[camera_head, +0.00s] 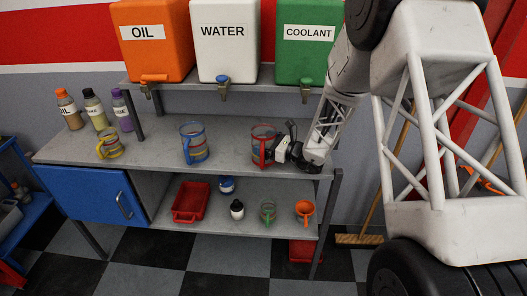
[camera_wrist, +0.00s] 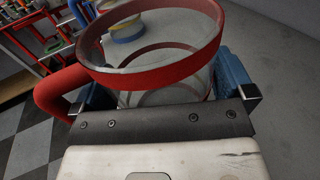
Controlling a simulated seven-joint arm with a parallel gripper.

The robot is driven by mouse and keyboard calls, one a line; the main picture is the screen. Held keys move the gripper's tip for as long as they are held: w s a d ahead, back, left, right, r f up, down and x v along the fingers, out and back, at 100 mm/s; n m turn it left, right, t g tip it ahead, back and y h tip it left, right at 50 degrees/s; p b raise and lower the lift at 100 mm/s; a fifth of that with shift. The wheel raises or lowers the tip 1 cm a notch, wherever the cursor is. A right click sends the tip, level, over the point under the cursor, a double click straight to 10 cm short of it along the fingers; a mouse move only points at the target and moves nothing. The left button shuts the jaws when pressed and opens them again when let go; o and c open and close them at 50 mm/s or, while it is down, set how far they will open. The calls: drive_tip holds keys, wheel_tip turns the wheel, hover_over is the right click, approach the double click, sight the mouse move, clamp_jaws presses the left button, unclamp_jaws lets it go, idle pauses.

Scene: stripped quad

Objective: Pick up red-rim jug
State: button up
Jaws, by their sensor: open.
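The red-rim jug (camera_head: 262,143) stands upright on the grey workbench top, near its right end. In the wrist view the clear jug (camera_wrist: 150,81) has a red rim and a red handle at the left. My gripper (camera_head: 279,150) is at the jug's right side, low over the bench. In the wrist view my gripper (camera_wrist: 165,92) is open, with its blue fingers on either side of the jug body. The lower fingers are partly hidden by the jug and the gripper's own body, so I cannot tell whether they touch it.
A blue-rim jug (camera_head: 194,143) and a yellow-rim jug (camera_head: 109,146) stand left on the bench. Orange, white and green tanks (camera_head: 308,52) sit on the shelf above. The lower shelf holds a red tray (camera_head: 190,202) and small mugs. Bare bench lies between the jugs.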

sight(274, 138)
drive_tip(key=c, duration=0.8)
drive_tip(key=shift+c, duration=0.2)
drive_tip(key=shift+r, duration=0.1)
drive_tip(key=shift+r, duration=0.7)
drive_tip(key=shift+s+d+r, duration=0.1)
drive_tip(key=shift+s+r, duration=0.15)
drive_tip(key=shift+r, duration=0.3)
drive_tip(key=shift+s+d+r, duration=0.1)
drive_tip(key=shift+s+r, duration=0.1)
drive_tip(key=shift+r, duration=0.3)
drive_tip(key=s+d+r, duration=0.1)
drive_tip(key=s+d, duration=0.3)
drive_tip(key=s, duration=1)
drive_tip(key=shift+s+d+r, duration=0.15)
drive_tip(key=shift+s, duration=0.1)
